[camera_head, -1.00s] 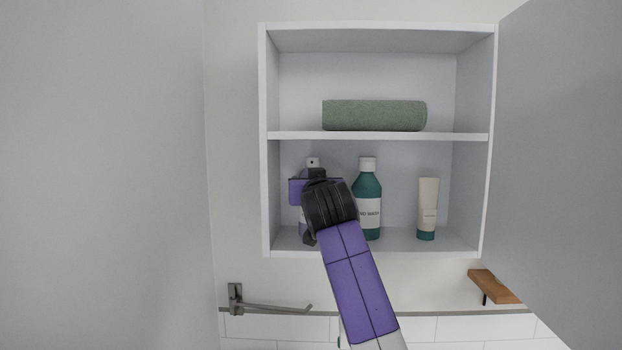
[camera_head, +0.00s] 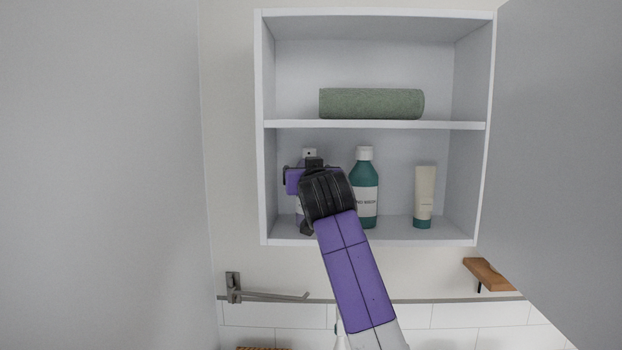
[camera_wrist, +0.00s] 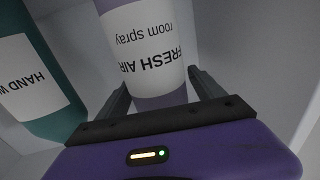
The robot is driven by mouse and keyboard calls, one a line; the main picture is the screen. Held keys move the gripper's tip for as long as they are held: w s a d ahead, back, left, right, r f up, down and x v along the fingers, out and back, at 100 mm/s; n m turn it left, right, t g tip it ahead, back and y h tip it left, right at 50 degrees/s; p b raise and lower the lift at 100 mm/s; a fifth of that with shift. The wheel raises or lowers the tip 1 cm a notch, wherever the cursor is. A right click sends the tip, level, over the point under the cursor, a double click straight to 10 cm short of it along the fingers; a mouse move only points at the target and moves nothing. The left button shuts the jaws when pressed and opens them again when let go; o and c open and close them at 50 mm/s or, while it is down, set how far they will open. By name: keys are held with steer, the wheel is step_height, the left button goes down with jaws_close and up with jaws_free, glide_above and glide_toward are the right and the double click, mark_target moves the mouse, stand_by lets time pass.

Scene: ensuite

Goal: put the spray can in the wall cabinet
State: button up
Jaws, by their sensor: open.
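The spray can (camera_head: 309,154) stands upright on the left of the lower shelf in the open wall cabinet (camera_head: 376,125). Its white top shows above my gripper, which hides most of its body. In the wrist view the can (camera_wrist: 146,42), white and lilac with a "FRESH AIR room spray" label, sits between the two fingers of my gripper (camera_wrist: 162,88). My gripper is open, with a finger on either side of the can. In the head view my arm reaches up from below into the lower compartment. Whether a finger touches the can, I cannot tell.
A green hand wash bottle (camera_head: 365,190) stands close to the right of my gripper, also in the wrist view (camera_wrist: 35,85). A cream tube (camera_head: 425,195) stands farther right. A rolled green towel (camera_head: 371,103) lies on the upper shelf. A grey rail holder (camera_head: 262,293) is below.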

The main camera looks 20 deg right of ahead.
steer(key=s+a+b, duration=0.1)
steer(key=s+b, duration=0.3)
steer(key=s, duration=0.7)
steer(key=shift+s+a, duration=0.25)
steer(key=shift+a, duration=0.15)
